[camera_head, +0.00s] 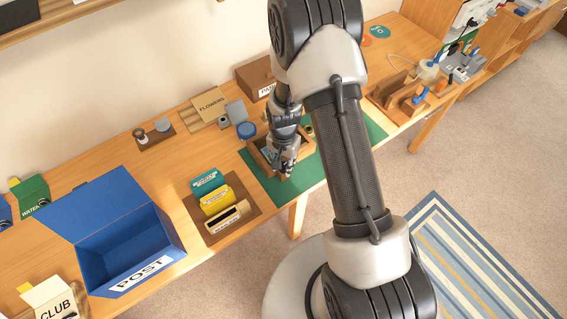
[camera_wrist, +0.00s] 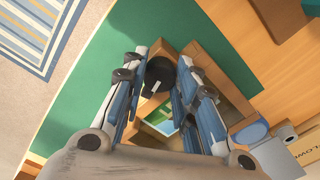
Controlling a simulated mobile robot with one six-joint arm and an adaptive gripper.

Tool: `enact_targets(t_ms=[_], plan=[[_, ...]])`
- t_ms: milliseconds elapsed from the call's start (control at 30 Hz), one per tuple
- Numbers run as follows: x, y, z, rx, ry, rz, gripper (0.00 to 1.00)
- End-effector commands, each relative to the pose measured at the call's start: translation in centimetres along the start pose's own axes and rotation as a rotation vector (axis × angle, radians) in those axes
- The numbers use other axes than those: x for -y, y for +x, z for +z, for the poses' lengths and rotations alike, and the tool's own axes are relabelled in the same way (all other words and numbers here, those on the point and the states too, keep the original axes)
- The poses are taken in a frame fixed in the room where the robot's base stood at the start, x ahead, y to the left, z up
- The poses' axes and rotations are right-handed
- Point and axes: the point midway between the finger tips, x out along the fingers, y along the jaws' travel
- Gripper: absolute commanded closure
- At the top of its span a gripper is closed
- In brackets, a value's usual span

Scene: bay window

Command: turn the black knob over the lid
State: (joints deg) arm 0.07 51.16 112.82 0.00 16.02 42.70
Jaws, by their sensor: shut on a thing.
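The black knob (camera_wrist: 160,72), with a pale mark on it, sits on a wooden part at the near end of a small wooden box (camera_wrist: 225,88). My gripper (camera_wrist: 162,78) has a finger on each side of the knob and is shut on it. Through a gap in the box, a green and white thing (camera_wrist: 166,122) shows. I cannot clearly make out the lid.
The box stands on a green mat (camera_head: 264,186) near the table's front edge. A blue round thing (camera_head: 246,130) and a grey block (camera_head: 236,113) are behind it. A brown tray (camera_head: 240,222) with cards and the blue POST box (camera_head: 128,249) stand to the left. A tool rack (camera_head: 405,95) is to the right.

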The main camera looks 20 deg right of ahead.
Motion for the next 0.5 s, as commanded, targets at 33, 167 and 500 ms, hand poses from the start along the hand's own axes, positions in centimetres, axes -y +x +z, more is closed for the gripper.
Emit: enact_targets(t_ms=[33, 167, 500], plan=[[0.01, 0.02, -0.02, 0.0, -0.042, 0.0, 0.97], [-0.01, 0.03, -0.01, 0.0, -0.166, 0.0, 0.97], [-0.05, 0.03, -0.01, 0.0, -0.489, 0.0, 0.97]])
